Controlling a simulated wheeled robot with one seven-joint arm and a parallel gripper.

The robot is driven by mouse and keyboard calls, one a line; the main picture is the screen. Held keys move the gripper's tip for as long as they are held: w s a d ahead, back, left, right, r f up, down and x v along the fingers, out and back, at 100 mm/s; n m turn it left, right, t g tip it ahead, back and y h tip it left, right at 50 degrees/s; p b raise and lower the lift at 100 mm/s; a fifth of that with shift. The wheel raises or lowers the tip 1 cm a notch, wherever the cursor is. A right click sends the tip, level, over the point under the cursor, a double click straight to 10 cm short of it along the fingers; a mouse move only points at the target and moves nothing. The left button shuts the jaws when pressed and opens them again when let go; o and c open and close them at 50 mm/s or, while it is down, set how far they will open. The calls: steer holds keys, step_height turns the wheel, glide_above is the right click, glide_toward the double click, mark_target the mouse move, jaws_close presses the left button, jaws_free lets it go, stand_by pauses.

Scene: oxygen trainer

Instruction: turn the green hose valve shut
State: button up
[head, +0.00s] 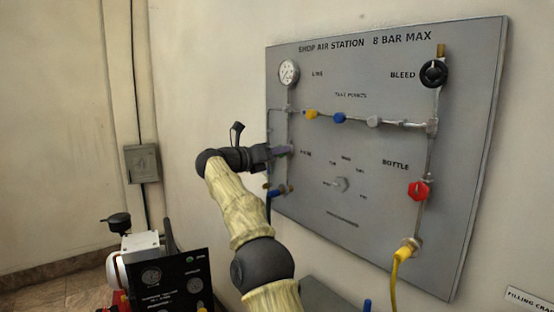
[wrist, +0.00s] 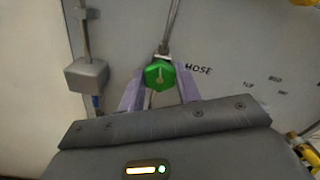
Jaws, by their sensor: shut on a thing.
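The green hose valve (wrist: 159,75) is a green knob with a pale pointer mark, below a vertical pipe and left of the HOSE label in the wrist view. My gripper (wrist: 160,90) has its two purple-grey fingers on either side of the knob, shut on it. In the head view my gripper (head: 283,151) reaches the left side of the grey panel (head: 385,85), and the green knob is hidden behind it there.
A red knob (head: 418,190) marks BOTTLE and a black knob (head: 433,74) marks BLEED. A pressure gauge (head: 289,72) sits top left. A yellow hose (head: 396,270) hangs at lower right. A black instrument box (head: 165,283) stands at lower left. A grey wall box (head: 142,163) is further left.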

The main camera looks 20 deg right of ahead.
steer(key=shift+f+m+b, duration=0.25)
steer(key=shift+m+b, duration=0.1)
steer(key=shift+m, duration=0.65)
steer(key=o, duration=1)
steer(key=shift+c, duration=0.2)
steer(key=shift+r, duration=0.15)
steer(key=b+v, duration=0.1)
steer(key=v, duration=1.6)
steer(key=shift+a+b, duration=0.25)
steer(key=shift+b, duration=0.15)
